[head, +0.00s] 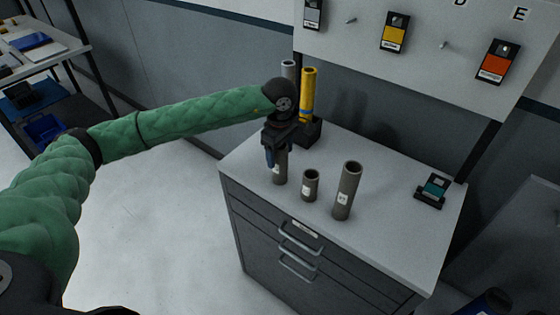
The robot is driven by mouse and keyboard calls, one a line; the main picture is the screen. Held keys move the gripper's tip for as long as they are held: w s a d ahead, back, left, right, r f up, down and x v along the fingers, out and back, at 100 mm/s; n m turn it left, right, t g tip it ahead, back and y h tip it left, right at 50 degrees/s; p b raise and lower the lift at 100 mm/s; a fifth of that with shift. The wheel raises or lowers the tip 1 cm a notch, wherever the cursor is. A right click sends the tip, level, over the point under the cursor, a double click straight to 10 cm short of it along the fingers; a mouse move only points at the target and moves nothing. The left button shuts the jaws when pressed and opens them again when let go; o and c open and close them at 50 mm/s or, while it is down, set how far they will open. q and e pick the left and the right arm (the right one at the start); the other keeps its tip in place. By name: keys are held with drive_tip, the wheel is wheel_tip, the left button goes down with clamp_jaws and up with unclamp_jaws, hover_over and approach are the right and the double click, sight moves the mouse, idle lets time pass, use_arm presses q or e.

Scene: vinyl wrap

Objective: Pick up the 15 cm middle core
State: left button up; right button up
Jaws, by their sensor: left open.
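Three grey-brown core tubes stand upright on the cabinet top. The left one, of middle height (280,174), has its upper part hidden by my left gripper. A short core (310,187) stands in the middle of the row, and the tallest core (345,192) stands at the right. Labels show on them but are too small to read. My left gripper (276,160) points down at the left core's upper part and is open. Whether its fingers straddle the core or are in front of it, I cannot tell. My right gripper is out of view.
A dark holder (311,133) with a yellow roll (308,92) and a grey roll (288,69) stands behind the gripper. A small teal-labelled device (433,190) lies at the cabinet's right. The top (390,225) is clear between it and the cores.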

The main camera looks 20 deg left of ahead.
use_arm(q)
drive_tip(key=c, duration=1.1)
